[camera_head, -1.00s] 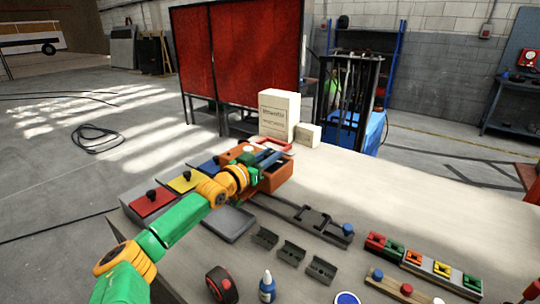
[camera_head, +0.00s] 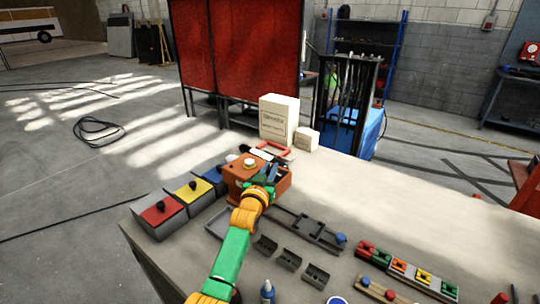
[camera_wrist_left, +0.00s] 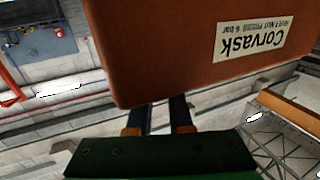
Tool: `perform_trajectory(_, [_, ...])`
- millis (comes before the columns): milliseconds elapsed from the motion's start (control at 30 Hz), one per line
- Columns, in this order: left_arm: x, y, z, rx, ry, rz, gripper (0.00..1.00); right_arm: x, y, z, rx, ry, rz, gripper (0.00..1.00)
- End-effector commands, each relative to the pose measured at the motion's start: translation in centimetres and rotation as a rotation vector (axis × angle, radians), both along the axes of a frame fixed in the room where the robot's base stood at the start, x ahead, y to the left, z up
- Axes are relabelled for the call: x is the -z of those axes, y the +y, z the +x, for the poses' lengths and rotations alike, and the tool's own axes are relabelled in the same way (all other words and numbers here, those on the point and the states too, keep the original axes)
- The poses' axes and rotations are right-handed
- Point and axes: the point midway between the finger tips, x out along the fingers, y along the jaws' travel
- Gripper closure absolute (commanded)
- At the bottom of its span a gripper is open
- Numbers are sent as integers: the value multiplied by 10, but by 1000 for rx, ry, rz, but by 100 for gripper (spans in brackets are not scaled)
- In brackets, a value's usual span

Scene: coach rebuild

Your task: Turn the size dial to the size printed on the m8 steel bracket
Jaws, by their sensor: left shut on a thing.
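The orange press (camera_head: 278,187) stands at the table's far left side. Its Corvask label reads upside down in the left wrist view (camera_wrist_left: 265,38). A cream knob (camera_head: 250,163) sits on its top. My left gripper (camera_head: 268,172) is at the press's top, shut, apparently on the size dial, which the fingers and the press hide. In the left wrist view the fingers (camera_wrist_left: 160,115) pass behind the press's edge. Several dark grey brackets (camera_head: 290,259) lie in a row in front; their prints are too small to read, so I cannot tell which is m8. My right gripper is out of view.
Red, yellow and blue lidded bins (camera_head: 160,214) stand left of the press. A grey tray (camera_head: 213,222) and a dark rail fixture (camera_head: 318,233) lie near it. Cartons (camera_head: 279,118) stand behind. A row of coloured blocks (camera_head: 398,264) is at right. The table's back right is clear.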

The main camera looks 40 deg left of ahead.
Motion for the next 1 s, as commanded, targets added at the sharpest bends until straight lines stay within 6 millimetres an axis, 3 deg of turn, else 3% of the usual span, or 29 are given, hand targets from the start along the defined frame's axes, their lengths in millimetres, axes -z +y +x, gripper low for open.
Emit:
perform_trajectory(67, [-2,-2,2,-67,-10,-12,100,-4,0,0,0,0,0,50])
perform_trajectory(500, [2,-2,3,-387,-11,-1,100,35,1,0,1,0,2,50])
perform_trajectory(1000, [-3,0,1,-511,-8,9,100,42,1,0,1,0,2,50])
